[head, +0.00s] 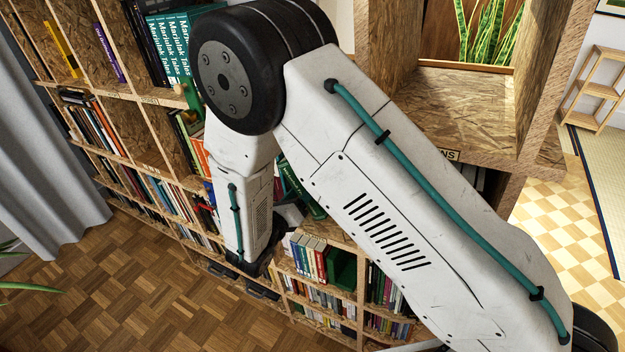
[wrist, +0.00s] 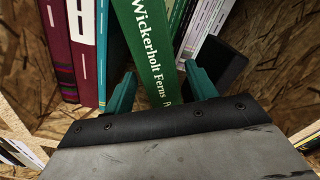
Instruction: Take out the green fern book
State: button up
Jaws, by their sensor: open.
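The green fern book (wrist: 147,45) shows in the wrist view with "Wickerholt Ferns" in white on its spine. It looks tilted, and its lower end is hidden behind the front edge of my gripper. My gripper (wrist: 159,84) is open, with one teal finger on each side of the spine. I cannot tell whether the fingers touch it. In the head view my arm hides most of the area around my gripper. A slanted green book (head: 298,193) shows there between the arm links, and I cannot tell for sure that it is the fern book.
In the wrist view, maroon books (wrist: 60,50) and a teal book (wrist: 102,45) stand to the left. Pale books (wrist: 203,25) and a dark block (wrist: 222,66) are to the right. An empty wooden compartment (head: 455,105) and open parquet floor (head: 120,290) show in the head view.

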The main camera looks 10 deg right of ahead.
jog(key=shift+w+d, duration=0.4)
jog(key=shift+w, duration=0.1)
jog(key=c, duration=1.1)
jog(key=shift+s+a, duration=0.1)
jog(key=shift+v, duration=1.45)
